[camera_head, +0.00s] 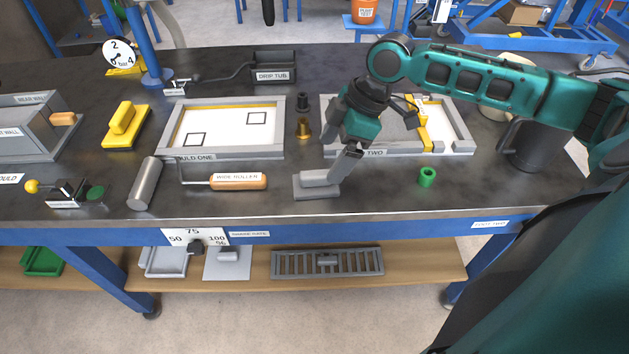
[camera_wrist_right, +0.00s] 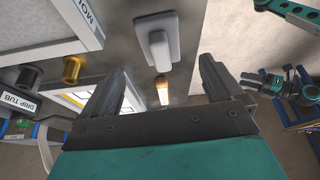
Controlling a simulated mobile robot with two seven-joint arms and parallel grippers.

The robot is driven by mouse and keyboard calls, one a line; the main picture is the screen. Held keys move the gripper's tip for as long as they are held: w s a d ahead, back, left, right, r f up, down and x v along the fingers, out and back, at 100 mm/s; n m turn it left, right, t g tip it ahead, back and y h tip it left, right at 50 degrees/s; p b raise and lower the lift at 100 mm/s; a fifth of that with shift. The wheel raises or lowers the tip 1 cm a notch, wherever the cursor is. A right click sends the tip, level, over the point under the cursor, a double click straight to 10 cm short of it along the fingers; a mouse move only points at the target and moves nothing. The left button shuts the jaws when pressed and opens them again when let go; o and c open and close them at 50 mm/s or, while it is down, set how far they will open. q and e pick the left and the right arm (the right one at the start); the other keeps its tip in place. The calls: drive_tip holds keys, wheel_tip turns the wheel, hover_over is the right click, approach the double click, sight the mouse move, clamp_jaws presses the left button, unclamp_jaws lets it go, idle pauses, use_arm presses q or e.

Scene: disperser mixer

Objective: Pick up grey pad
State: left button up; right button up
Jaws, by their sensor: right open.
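The grey pad (camera_head: 312,190), a flat plate with a raised grey grip on top, lies on the dark bench near its front edge. It also shows in the right wrist view (camera_wrist_right: 157,26), at the top between the lines of the fingers. My right gripper (camera_head: 339,165) is open and empty, just above the pad's right end in the head view, pointing down. In the right wrist view its fingers (camera_wrist_right: 163,70) are spread, with the pad ahead of their tips. A teal arm, seemingly my left, shows at the right wrist view's right edge; its jaws are unclear.
A wide roller (camera_head: 238,181) lies left of the pad, and a green ring (camera_head: 427,177) stands to the right. Mould two (camera_head: 460,132) is behind, with a brass piece (camera_head: 304,130) nearby. A dark jug (camera_head: 526,145) stands farther right. Bare bench surrounds the pad.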

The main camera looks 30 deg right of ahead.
sight(317, 173)
drive_tip(key=shift+a+b+x, duration=0.2)
drive_tip(key=shift+b+x, duration=0.05)
drive_tip(key=shift+x, duration=1.5)
drive_tip(key=shift+a+b+x, duration=0.15)
drive_tip(key=shift+b+x, duration=0.05)
drive_tip(key=shift+x, duration=1.55)
drive_tip(key=shift+w+r, duration=0.15)
drive_tip(key=shift+c, duration=0.4)
drive_tip(key=c, duration=1.1)
